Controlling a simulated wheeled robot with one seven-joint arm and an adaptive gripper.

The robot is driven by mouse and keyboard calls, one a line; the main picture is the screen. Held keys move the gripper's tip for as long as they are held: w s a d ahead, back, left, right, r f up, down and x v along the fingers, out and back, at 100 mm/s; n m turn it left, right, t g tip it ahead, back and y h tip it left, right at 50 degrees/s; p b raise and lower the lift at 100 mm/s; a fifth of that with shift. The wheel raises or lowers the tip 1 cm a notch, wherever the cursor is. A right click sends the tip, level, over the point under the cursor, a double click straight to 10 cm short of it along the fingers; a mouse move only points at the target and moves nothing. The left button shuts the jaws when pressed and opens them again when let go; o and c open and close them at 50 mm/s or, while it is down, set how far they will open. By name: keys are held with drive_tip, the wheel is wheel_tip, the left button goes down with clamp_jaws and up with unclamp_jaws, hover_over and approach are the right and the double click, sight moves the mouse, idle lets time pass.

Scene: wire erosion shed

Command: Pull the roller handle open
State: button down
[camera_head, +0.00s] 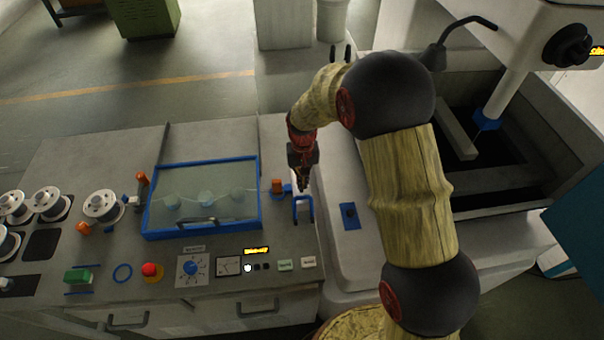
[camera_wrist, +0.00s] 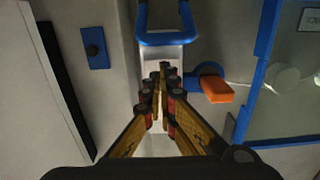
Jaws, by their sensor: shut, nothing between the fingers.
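A blue U-shaped handle (camera_head: 303,207) stands on a pale block at the right side of the control bench. It also shows at the top of the wrist view (camera_wrist: 165,39), above my fingertips in the picture. My gripper (camera_head: 303,187) points down just behind the handle in the head view. In the wrist view my gripper (camera_wrist: 161,72) has its fingertips together over the pale block, with nothing between them. An orange roller (camera_wrist: 216,90) on a blue mount sits just right of the fingers; it also shows in the head view (camera_head: 277,186). Whether the fingers touch the handle, I cannot tell.
A blue-framed clear cover (camera_head: 149,221) lies left of the handle. Knobs, a red button (camera_head: 150,269) and a gauge (camera_head: 228,266) line the front of the bench. Wire spools (camera_head: 103,206) stand at the left. A blue plate (camera_head: 349,215) lies right of the handle.

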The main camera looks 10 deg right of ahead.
drive_tip(key=shift+s+r, duration=0.35)
drive_tip(key=shift+s, duration=0.5)
